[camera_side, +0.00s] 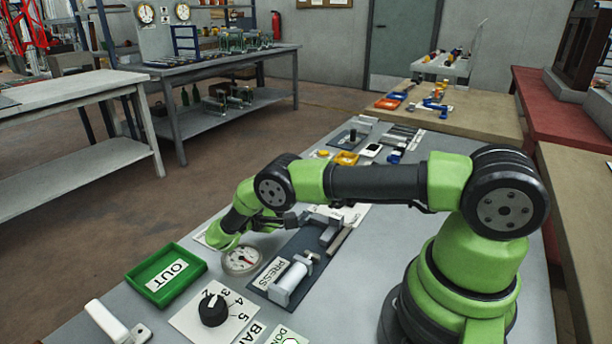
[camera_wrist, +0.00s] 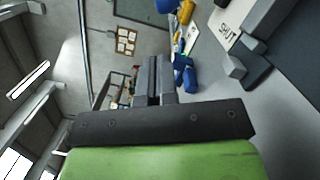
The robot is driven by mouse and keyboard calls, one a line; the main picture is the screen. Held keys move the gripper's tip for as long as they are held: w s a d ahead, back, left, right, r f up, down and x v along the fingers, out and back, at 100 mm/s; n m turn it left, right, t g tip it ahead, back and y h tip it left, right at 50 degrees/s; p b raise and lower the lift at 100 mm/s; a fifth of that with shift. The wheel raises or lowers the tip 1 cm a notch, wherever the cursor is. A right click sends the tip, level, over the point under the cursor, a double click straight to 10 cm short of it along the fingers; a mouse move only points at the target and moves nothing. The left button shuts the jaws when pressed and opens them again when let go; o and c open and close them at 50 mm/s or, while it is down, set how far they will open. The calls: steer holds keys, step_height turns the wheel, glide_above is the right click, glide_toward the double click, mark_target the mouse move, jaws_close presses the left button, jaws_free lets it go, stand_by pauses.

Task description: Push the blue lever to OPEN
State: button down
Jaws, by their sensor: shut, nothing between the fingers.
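My gripper (camera_wrist: 160,78) is shut and empty in the wrist view, its two dark fingers together. In the side view the gripper is mostly hidden at the end of my bent arm, low over the bench. A blue piece (camera_wrist: 187,76) shows just right of the fingers in the wrist view, apart from them as far as I can tell; I cannot tell whether it is the lever. A white plate marked SHUT (camera_wrist: 228,32) lies further right. In the side view a small blue part (camera_side: 395,157) stands on the far part of the bench. I see no OPEN mark.
A yellow tray (camera_side: 346,158) and small parts stand farther back. Grey bench shows at the left front.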

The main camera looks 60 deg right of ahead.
steer(key=d, duration=0.3)
steer(key=s+d, duration=0.1)
steer(key=d, duration=0.5)
steer(key=shift+s+d+r, duration=0.2)
steer(key=shift+d+r, duration=0.15)
steer(key=shift+d, duration=0.05)
steer(key=shift+r, duration=0.1)
steer(key=shift+s+r+m, duration=0.15)
steer(key=shift+s+m, duration=0.1)
steer(key=shift+m, duration=0.15)
steer(key=shift+s+r+m, duration=0.25)
steer(key=shift+s+m, duration=0.05)
steer(key=shift+m, duration=0.1)
